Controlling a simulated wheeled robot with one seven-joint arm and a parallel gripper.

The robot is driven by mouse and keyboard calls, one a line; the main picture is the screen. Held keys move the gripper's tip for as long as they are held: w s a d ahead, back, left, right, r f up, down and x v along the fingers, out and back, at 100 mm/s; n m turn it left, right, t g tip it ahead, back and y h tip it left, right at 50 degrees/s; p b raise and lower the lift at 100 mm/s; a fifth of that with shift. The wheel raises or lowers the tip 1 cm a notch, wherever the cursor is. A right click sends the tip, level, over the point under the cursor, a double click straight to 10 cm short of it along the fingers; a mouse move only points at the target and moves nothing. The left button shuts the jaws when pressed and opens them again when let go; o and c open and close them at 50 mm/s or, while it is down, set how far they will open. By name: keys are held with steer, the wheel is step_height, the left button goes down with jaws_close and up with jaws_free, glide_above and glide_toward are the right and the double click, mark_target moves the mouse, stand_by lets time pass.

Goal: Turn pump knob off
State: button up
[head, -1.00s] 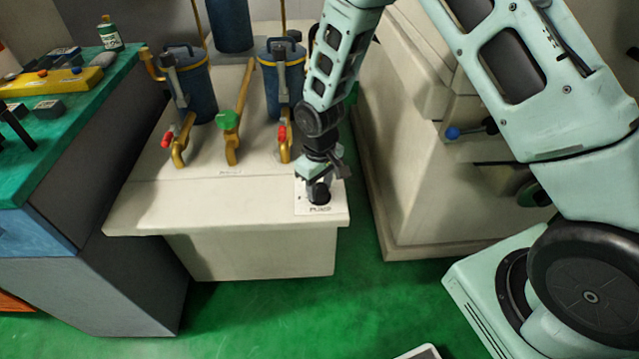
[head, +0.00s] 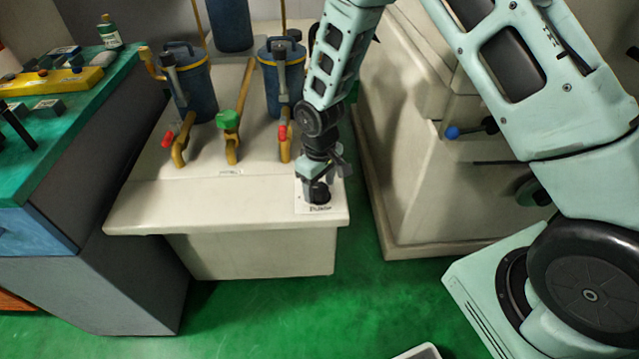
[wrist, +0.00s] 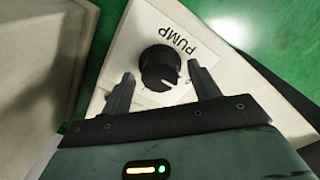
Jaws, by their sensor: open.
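The black round pump knob (wrist: 160,68) sits on a white plate (wrist: 184,30) marked PUMP, at the corner of the cream tank top. It has a light pointer line on its lower right side in the wrist view. My gripper (wrist: 162,77) is open, with one finger to each side of the knob and a gap between the knob and each finger. In the head view my gripper (head: 320,180) points down over the plate, and the knob (head: 320,196) shows dark just below it.
Blue filter canisters (head: 197,95) and yellow pipes with a green valve handle (head: 228,119) and red-handled valves stand behind on the tank top (head: 150,205). A cream machine (head: 400,190) stands close on the right. A green-topped bench (head: 60,150) is at the left.

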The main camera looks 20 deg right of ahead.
mark_target(319, 188)
steer(key=shift+r, duration=0.1)
step_height(319, 188, up, 17)
steer(key=shift+r, duration=0.15)
stand_by(0.7)
steer(key=s+a+r+p, duration=0.1)
steer(key=s+a+r, duration=0.1)
steer(key=s, duration=0.7)
steer(key=s+a+r+n+p, duration=0.1)
steer(key=s+r, duration=0.3)
steer(key=s, duration=0.5)
steer(key=s+a+r+n+p, duration=0.1)
steer(key=s+a+r, duration=0.2)
steer(key=s, duration=0.5)
steer(key=shift+s+r+y+p, duration=0.3)
steer(key=shift+s+r+p, duration=0.1)
steer(key=shift+r, duration=0.2)
